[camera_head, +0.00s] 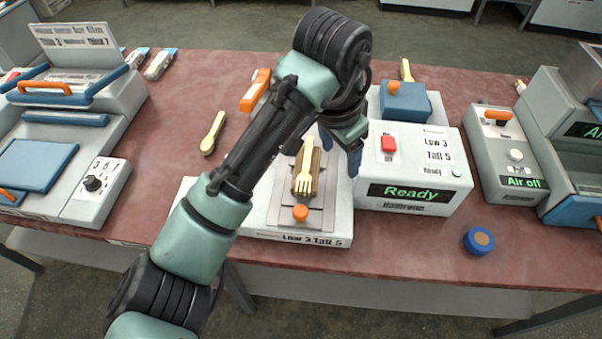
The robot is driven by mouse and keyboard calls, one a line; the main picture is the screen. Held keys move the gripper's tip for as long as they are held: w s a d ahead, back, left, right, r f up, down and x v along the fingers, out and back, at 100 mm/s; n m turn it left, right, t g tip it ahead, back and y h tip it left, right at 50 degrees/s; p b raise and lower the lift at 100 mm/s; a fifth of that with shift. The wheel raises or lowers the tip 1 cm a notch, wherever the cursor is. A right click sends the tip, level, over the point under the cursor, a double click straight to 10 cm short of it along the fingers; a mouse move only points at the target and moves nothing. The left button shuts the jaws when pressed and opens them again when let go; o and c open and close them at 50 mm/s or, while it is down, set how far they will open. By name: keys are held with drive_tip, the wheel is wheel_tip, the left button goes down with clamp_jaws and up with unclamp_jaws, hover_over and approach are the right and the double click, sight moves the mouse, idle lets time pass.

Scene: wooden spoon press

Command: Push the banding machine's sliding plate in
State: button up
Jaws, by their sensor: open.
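The banding machine (424,180) is a white box with a green "Ready" display and a red button. Its low white base extends to the left. On that base lies the grey sliding plate (316,217), with an orange knob (300,213) at its front end. A wooden fork (305,168), apparently on top of a stack, lies on the plate. My gripper (339,152) hangs above the plate's far end, beside the box, with its blue fingers apart. The arm hides the plate's far part. I cannot tell whether the fingers touch anything.
A wooden spoon (213,133) lies on the red table (178,110) to the left. A blue round object (479,240) sits near the front edge at right. A press with a blue plate (37,168) stands left, and a grey unit reading "Air off" (502,155) stands right.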

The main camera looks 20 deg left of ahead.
sight(300, 210)
drive_tip(key=s+a+g+p, duration=0.2)
drive_tip(key=s+a+g, duration=0.1)
drive_tip(key=s+a, duration=0.2)
drive_tip(key=shift+y, duration=0.3)
wheel_tip(300, 210, down, 13)
drive_tip(key=shift+r+b, duration=0.2)
drive_tip(key=shift+b, duration=0.6)
clamp_jaws()
idle(0.5)
